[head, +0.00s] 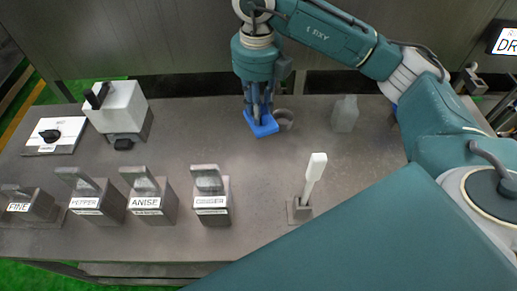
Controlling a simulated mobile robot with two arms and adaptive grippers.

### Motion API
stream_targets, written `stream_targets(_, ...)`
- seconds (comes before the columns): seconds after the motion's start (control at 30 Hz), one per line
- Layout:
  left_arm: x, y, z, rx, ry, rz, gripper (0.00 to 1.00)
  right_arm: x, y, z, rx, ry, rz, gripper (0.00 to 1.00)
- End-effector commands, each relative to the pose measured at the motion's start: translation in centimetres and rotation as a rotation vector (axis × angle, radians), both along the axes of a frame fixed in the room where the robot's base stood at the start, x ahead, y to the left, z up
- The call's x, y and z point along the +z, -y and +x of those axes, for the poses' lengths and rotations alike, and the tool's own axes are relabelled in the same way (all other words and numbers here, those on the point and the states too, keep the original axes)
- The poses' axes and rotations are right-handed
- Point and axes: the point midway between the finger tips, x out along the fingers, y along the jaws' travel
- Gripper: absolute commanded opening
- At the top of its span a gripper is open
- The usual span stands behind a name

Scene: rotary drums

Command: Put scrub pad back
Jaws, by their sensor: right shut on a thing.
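The scrub pad (265,127) is a flat blue piece at the back middle of the grey table. My right gripper (259,115) points straight down and is shut on it. The pad is at or just above the table top; I cannot tell whether it touches. A grey ring-shaped holder (285,118) stands just to the right of the pad, partly behind it. My left gripper is not in view.
Labelled grey scoop holders, including ANISE (147,204) and GINGER (211,203), line the front left. A white-handled brush (314,175) stands front right. A white box (118,106) is at left. The table's middle is clear.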

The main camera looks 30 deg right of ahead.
Motion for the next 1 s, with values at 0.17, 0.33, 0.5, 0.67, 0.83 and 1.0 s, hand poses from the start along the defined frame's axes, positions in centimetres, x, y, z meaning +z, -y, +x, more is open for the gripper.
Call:
stream_targets(0.17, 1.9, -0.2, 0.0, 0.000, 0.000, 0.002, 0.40, -4.6, 0.0, -0.2, 0.000, -0.008, -0.001, 0.00)
stream_targets(0.33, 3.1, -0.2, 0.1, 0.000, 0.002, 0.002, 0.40, -8.9, 0.0, -0.2, 0.000, -0.006, -0.001, 0.00)
stream_targets(0.5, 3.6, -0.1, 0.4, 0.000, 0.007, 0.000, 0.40, -11.5, 0.0, -0.1, -0.001, -0.003, -0.001, 0.00)
stream_targets(0.67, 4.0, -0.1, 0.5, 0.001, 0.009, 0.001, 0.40, -12.9, 0.0, -0.1, 0.000, -0.003, -0.001, 0.00)
stream_targets(0.83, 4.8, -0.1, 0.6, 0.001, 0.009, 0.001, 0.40, -15.4, 0.0, -0.1, -0.001, -0.004, 0.000, 0.00)
stream_targets(1.0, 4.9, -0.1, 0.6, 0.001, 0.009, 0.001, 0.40, -16.4, 0.0, 0.0, 0.000, 0.001, 0.000, 0.00)
